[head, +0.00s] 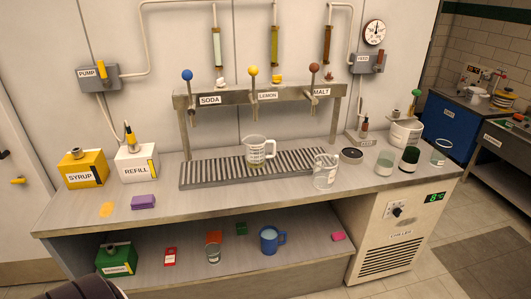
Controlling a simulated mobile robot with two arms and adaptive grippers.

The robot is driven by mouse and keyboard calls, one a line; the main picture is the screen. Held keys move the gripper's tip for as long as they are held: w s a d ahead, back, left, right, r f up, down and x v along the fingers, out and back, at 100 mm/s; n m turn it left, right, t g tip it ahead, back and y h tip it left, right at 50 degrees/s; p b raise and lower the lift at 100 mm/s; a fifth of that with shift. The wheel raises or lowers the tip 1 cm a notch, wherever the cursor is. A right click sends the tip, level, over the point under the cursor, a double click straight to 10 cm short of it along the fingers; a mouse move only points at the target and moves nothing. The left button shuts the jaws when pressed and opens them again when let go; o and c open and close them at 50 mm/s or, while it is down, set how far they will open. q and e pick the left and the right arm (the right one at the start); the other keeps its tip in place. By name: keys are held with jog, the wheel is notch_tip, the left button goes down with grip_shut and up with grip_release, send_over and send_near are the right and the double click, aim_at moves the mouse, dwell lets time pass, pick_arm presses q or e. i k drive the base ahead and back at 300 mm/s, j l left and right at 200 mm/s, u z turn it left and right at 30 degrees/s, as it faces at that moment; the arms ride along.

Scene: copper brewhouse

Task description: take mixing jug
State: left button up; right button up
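A clear jug (258,152) with a handle stands upright on the drip tray (214,175) below the lemon tap. It has markings and a little yellowish-green liquid low inside. A second clear vessel (325,173), jug-like and seemingly empty, stands on the counter just right of the tray. No readable label tells which one is the mixing jug. Neither of my grippers shows. A dark rounded part at the bottom left edge seems to be mine, with no fingers visible.
Syrup (84,168) and refill (136,163) boxes stand left on the counter (165,222). Several glasses and a white tub (404,132) crowd the right end. A tap rail (262,96) overhangs the tray. A blue mug (270,240) sits on the lower shelf. The counter's front middle is clear.

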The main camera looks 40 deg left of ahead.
aim_at(260, 151)
jog(key=u, duration=1.3)
jog(key=i+j, duration=0.3)
jog(key=j, duration=0.2)
